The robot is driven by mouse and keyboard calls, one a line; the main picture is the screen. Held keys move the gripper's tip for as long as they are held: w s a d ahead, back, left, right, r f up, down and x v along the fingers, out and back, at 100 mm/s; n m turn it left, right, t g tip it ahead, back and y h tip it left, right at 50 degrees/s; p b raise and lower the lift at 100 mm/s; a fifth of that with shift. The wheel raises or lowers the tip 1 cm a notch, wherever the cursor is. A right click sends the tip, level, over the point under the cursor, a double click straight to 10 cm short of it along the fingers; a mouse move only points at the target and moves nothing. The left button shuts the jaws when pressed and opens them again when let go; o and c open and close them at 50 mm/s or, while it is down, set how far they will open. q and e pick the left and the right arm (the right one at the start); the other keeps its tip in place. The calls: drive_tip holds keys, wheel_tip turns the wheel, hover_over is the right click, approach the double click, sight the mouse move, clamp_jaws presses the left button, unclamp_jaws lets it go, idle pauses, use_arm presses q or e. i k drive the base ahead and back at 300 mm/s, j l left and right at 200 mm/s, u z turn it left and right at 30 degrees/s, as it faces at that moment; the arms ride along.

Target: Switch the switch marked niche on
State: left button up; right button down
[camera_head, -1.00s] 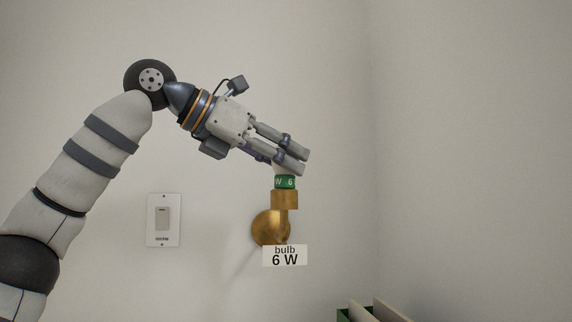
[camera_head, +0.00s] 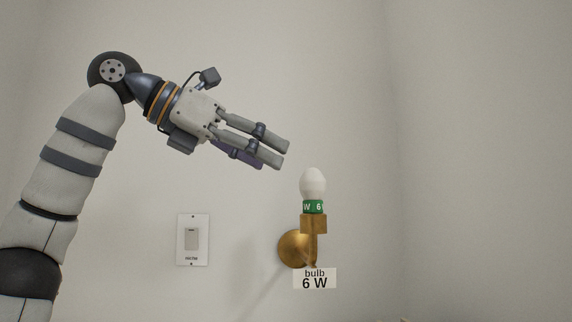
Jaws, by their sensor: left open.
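A white wall plate with a grey rocker switch (camera_head: 191,239) is on the wall, low and left of centre. Small print under the rocker is too blurred to read surely. My left gripper (camera_head: 279,154) is open and empty, above and to the right of the switch, pointing right and slightly down. It is apart from the white bulb (camera_head: 313,184), which stands upright in a brass wall lamp (camera_head: 314,224) with a green band at the bulb's base. The bulb shows no clear glow. My right gripper is not in view.
A label (camera_head: 315,278) reading "bulb 6 W" hangs below the brass lamp, which juts from the wall right of the switch. A wall corner is on the right. The wall around the switch is bare.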

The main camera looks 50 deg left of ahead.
sight(191, 234)
drive_tip(key=k+l, duration=0.2)
drive_tip(key=l, duration=0.2)
drive_tip(key=k+l, duration=0.2)
drive_tip(key=l, duration=0.15)
drive_tip(key=k+l, duration=0.2)
drive_tip(key=l, duration=0.2)
